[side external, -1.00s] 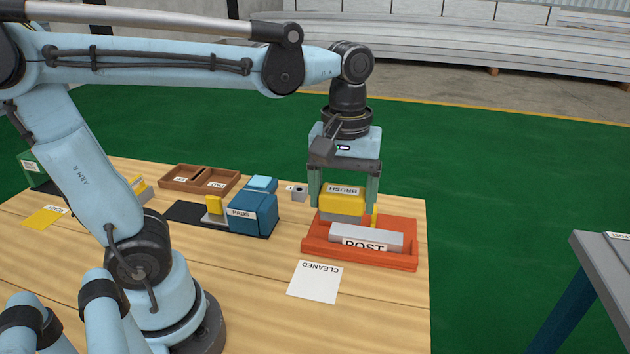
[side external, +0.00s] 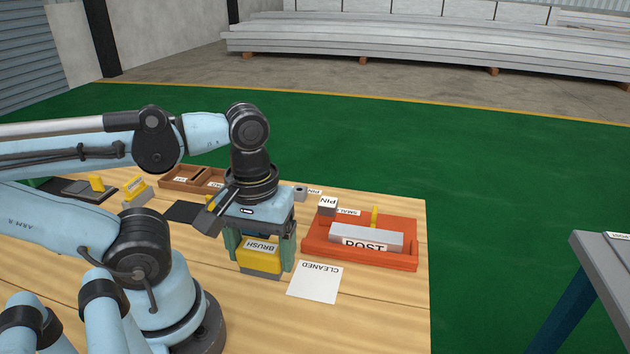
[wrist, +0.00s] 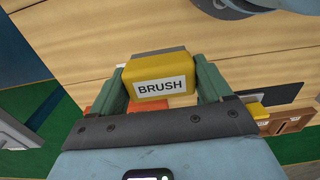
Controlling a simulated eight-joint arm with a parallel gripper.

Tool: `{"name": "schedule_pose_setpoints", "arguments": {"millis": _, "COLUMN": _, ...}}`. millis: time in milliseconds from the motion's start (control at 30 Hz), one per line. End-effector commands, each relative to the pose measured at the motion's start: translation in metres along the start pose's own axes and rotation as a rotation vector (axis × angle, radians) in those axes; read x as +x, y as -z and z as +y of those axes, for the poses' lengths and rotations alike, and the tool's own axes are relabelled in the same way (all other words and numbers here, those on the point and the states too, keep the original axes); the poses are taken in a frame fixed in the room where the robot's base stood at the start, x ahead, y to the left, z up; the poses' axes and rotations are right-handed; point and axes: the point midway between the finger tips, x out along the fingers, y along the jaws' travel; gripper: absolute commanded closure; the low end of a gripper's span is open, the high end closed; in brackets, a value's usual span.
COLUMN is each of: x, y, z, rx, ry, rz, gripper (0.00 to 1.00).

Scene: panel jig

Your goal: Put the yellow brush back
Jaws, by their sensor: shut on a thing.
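The yellow brush (side external: 260,256), a yellow block labelled BRUSH with a grey underside, is between the fingers of my gripper (side external: 262,254). My gripper is shut on it, left of the white CLEANED card (side external: 315,282). In the wrist view the brush (wrist: 160,80) sits level between the two green fingers of my gripper (wrist: 160,88), its label facing the camera. It is over the wooden table; I cannot tell whether its underside touches the wood.
A brown divided tray (side external: 190,175) and a dark mat (side external: 185,211) lie behind my gripper. Bare table (side external: 380,310) lies at the front right.

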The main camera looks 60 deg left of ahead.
Motion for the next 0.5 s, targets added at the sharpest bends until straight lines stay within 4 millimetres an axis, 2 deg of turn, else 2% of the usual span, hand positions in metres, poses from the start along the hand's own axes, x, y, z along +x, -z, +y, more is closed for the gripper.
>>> {"name": "schedule_pose_setpoints", "arguments": {"millis": 500, "x": 0.038, "y": 0.048, "z": -0.045, "rx": -0.010, "ry": 0.000, "rz": 0.000, "gripper": 0.50}}
